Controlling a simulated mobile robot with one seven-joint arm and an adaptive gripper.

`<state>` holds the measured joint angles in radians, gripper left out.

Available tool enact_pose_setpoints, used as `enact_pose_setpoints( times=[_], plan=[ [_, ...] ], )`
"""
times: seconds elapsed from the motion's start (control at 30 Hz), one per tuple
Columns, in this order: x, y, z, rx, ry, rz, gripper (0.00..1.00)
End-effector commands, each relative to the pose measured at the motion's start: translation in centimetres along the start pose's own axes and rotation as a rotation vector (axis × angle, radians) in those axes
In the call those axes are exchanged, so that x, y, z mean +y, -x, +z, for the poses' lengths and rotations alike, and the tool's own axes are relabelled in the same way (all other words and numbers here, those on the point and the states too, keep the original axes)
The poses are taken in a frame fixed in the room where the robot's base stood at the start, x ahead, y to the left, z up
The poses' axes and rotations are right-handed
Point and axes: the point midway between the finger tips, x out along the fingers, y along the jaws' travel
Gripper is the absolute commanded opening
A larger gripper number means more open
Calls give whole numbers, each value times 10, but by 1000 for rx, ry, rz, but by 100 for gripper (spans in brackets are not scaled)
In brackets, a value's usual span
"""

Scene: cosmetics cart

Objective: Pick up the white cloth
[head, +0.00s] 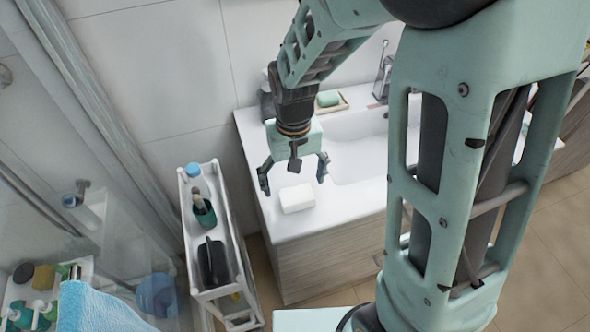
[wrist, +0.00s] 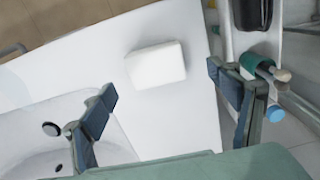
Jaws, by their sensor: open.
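The white cloth (head: 297,198) is a small folded block lying flat on the white counter near its front left corner. In the wrist view the cloth (wrist: 155,65) sits beyond and between the two spread fingers. My gripper (head: 294,182) is open and empty above the counter, just behind and above the cloth in the head view. In the wrist view its dark fingertips (wrist: 165,90) are apart, with the cloth not touched by either. No side of the cloth facing the camera is hidden.
A white cart (head: 225,255) with bottles and a dark item stands left of the counter. The sink basin (head: 365,150) lies to the right. A soap dish (head: 330,104) and a faucet (head: 383,75) are at the back. A blue towel (head: 95,308) hangs at lower left.

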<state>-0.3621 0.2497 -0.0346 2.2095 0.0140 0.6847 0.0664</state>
Motion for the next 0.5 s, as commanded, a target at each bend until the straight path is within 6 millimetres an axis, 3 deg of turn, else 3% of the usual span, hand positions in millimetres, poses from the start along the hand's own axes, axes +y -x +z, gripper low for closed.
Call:
enact_pose_setpoints(
  times=[0.17,0.5],
  plan=[
    [2,-10,0,-1,0,0,82],
    [8,-51,0,-1,1,1,82]
  ],
)
